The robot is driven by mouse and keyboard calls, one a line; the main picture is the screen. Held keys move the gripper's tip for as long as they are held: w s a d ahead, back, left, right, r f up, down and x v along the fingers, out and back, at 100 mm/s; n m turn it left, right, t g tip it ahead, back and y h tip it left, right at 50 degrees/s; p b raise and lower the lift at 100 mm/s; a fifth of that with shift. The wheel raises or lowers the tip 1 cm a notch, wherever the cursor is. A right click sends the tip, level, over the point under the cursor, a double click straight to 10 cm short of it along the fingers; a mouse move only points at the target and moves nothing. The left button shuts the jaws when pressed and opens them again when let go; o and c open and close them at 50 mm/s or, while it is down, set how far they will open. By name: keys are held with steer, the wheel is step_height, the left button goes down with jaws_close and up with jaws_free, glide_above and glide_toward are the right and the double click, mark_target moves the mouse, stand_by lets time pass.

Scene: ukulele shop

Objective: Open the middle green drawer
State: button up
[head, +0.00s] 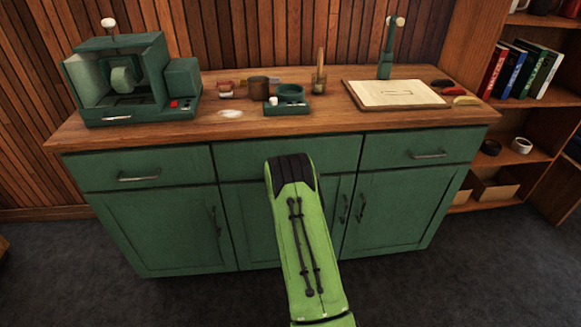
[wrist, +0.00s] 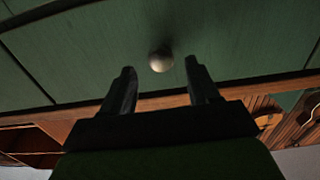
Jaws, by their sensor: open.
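The middle green drawer (head: 338,153) is at the top centre of the green cabinet and looks shut. My lime-green arm covers much of its front in the head view, and its handle is hidden there. In the wrist view a green drawer front (wrist: 235,45) fills the upper part, with a pale round knob (wrist: 161,59) on it. My gripper (wrist: 159,70) is open and points at this front, with the knob showing between and just beyond its two dark fingertips. The fingers do not appear to grip the knob. My gripper is hidden in the head view.
The wooden countertop (head: 225,130) overhangs the drawers. It bears a green machine (head: 135,82), small pots and a board (head: 360,94). Left (head: 145,170) and right (head: 427,152) drawers with bar handles flank the middle one. Cupboard doors lie below. A bookshelf stands right. The dark floor in front is clear.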

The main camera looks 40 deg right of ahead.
steer(key=x, duration=0.4)
steer(key=shift+a+r+p, duration=0.1)
steer(key=shift+a+p, duration=0.05)
steer(key=shift+p, duration=0.2)
steer(key=shift+c, duration=0.2)
jaws_close()
